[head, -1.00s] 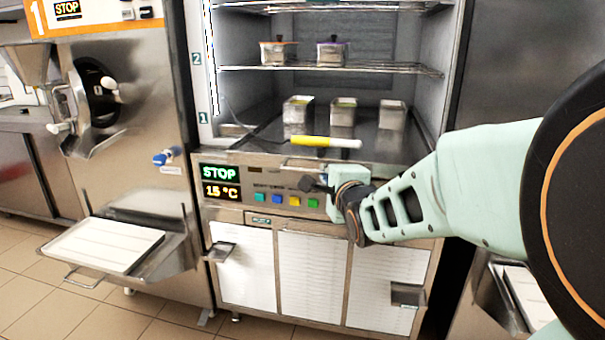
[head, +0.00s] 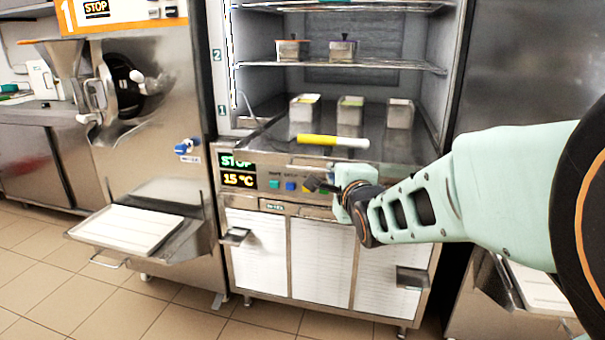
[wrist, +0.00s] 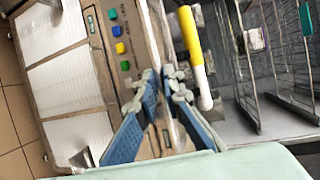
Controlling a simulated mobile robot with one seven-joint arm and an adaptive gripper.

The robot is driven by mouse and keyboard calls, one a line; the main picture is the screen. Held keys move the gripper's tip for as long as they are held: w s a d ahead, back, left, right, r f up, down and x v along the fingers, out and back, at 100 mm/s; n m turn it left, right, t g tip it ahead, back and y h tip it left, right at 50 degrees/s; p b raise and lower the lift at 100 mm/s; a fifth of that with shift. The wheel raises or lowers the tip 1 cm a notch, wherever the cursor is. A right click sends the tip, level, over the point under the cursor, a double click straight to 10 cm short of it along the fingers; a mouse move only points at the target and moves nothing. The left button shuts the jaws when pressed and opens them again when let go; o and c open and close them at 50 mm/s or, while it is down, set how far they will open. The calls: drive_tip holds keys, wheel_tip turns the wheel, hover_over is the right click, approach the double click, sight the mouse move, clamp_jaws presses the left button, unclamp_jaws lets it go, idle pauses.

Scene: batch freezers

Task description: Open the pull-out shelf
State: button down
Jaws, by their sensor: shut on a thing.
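The pull-out shelf (head: 265,146) is the steel slab at the bottom of the open cabinet, just above the control panel. Its front edge stands out and covers part of the STOP display (head: 236,160). My gripper (wrist: 163,74) is shut on the shelf's front handle (head: 345,169), its blue fingers on either side of the bar in the wrist view. In the head view the fingertips are largely hidden behind my wrist. A yellow and white cylinder (head: 333,142) lies near the shelf's front, and it also shows in the wrist view (wrist: 193,45).
Three small metal containers (head: 350,112) stand on the shelf. Two lidded pots (head: 292,49) sit on the wire rack (head: 340,65) above. A batch freezer with a tray (head: 128,230) stands at left. White drawer fronts (head: 320,260) lie below. The tiled floor (head: 150,310) in front is clear.

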drive_tip(key=c, duration=2.3)
unclamp_jaws()
drive_tip(key=v, duration=0.8)
drive_tip(key=shift+r, duration=0.15)
drive_tip(key=shift+r, duration=0.1)
